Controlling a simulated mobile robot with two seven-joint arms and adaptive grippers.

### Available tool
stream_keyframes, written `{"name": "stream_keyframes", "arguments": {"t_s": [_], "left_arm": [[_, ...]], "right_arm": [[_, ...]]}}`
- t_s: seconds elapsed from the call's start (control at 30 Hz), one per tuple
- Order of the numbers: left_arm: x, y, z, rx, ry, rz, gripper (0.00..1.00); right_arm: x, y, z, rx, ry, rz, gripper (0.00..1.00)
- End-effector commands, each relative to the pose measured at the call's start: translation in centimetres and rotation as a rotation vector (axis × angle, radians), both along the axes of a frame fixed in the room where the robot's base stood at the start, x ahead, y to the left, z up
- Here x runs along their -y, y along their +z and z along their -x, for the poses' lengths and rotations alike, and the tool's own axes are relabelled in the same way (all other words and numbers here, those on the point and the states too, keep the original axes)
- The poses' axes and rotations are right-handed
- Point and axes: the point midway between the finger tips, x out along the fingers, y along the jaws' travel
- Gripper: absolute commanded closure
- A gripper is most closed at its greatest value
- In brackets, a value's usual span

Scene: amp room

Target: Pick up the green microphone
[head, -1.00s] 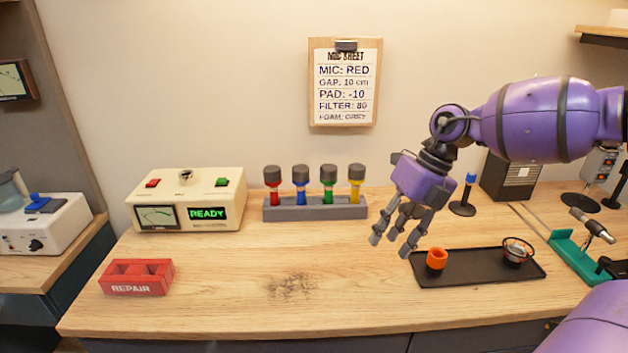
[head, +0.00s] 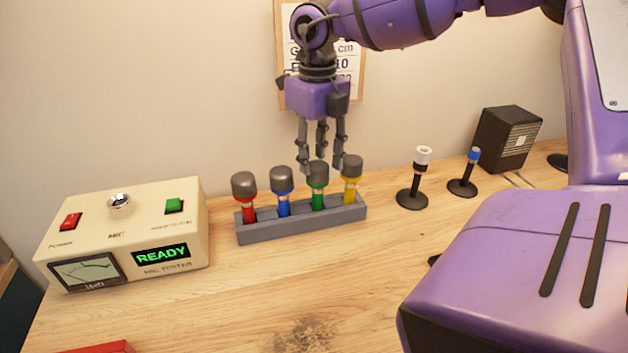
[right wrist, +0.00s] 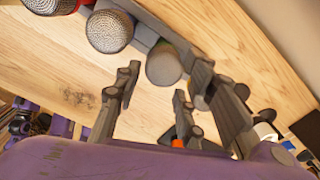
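The green microphone (head: 318,186) stands upright in the grey rack (head: 300,225), its dark rounded head on top. It is third from the left, between the blue microphone (head: 281,190) and the yellow microphone (head: 350,180). The red microphone (head: 244,196) is at the left end. My right gripper (head: 321,166) points down over the green microphone, fingers apart and empty. In the right wrist view, the fingers (right wrist: 165,100) are spread, and a grey microphone head (right wrist: 163,66) shows near the opening. My left gripper is not in view.
A cream mic tester (head: 125,235) reading READY stands left of the rack. Two small black stands, one with a white top (head: 420,178) and one with a blue top (head: 468,172), stand right of it. A black speaker box (head: 505,138) is behind them. My arm covers part of the wall sheet (head: 350,45).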

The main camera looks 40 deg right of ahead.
Motion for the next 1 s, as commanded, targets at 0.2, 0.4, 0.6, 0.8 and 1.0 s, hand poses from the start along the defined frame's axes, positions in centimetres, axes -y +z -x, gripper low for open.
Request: {"name": "stream_keyframes", "arguments": {"t_s": [0.2,0.4,0.6,0.8,1.0], "left_arm": [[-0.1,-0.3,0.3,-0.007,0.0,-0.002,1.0],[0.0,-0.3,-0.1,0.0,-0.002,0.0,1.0],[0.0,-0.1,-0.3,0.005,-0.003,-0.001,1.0],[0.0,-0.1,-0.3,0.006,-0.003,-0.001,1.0],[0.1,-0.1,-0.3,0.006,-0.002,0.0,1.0]], "right_arm": [[0.0,-3.3,0.2,-0.006,-0.001,-0.001,0.63],[0.0,-5.4,0.1,-0.002,0.0,-0.001,0.63],[-0.1,-5.5,0.0,0.001,0.001,-0.002,0.63],[-0.1,-5.5,0.0,0.001,0.0,-0.002,0.82],[0.0,-5.5,0.0,0.0,0.0,-0.002,1.0]]}}
